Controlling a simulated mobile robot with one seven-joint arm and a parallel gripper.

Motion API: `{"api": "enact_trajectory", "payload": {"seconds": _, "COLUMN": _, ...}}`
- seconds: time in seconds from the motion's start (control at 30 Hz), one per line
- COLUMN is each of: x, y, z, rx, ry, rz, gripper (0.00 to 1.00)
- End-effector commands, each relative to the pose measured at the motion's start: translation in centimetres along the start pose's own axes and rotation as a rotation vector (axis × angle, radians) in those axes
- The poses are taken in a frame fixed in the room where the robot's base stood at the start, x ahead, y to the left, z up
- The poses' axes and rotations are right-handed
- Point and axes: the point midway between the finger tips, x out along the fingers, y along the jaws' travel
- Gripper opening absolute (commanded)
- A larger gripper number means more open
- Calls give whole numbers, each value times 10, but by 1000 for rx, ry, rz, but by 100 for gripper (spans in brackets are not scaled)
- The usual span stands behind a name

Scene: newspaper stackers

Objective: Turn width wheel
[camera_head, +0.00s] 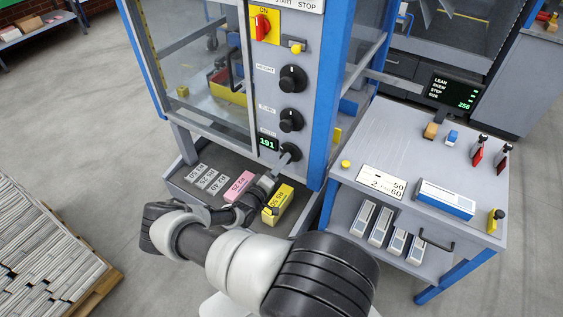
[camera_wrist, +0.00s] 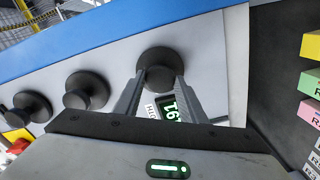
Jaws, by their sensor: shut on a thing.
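The width wheel, a round black knob (camera_head: 289,152), is the lowest of three knobs on the grey control panel. In the wrist view this knob (camera_wrist: 158,62) sits between my two fingertips. My gripper (camera_wrist: 160,80) is shut on it, with one finger on each side; it also shows in the head view (camera_head: 279,164), reaching up to the wheel from below. A small display (camera_head: 267,143) beside the wheel reads 191. The display (camera_wrist: 172,107) is partly hidden behind my gripper in the wrist view.
Two more black knobs, an upper one (camera_head: 292,79) and a middle one (camera_head: 290,120), sit above. A tray (camera_head: 180,183) below holds labelled blocks, including a pink one (camera_head: 239,186) and a yellow one (camera_head: 278,204). A side table (camera_head: 400,140) stands right; newspaper stacks (camera_head: 40,250) stand left.

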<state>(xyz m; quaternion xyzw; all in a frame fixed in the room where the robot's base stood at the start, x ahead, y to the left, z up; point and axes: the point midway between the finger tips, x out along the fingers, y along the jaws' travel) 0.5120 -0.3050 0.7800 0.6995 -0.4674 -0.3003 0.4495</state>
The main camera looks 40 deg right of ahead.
Motion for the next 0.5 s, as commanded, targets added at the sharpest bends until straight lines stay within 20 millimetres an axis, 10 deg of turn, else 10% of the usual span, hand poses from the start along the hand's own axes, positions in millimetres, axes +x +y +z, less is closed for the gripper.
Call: {"api": "enact_trajectory", "payload": {"seconds": 0.5, "x": 0, "y": -1, "z": 1, "rx": 97, "ry": -2, "rz": -1, "gripper": 15}}
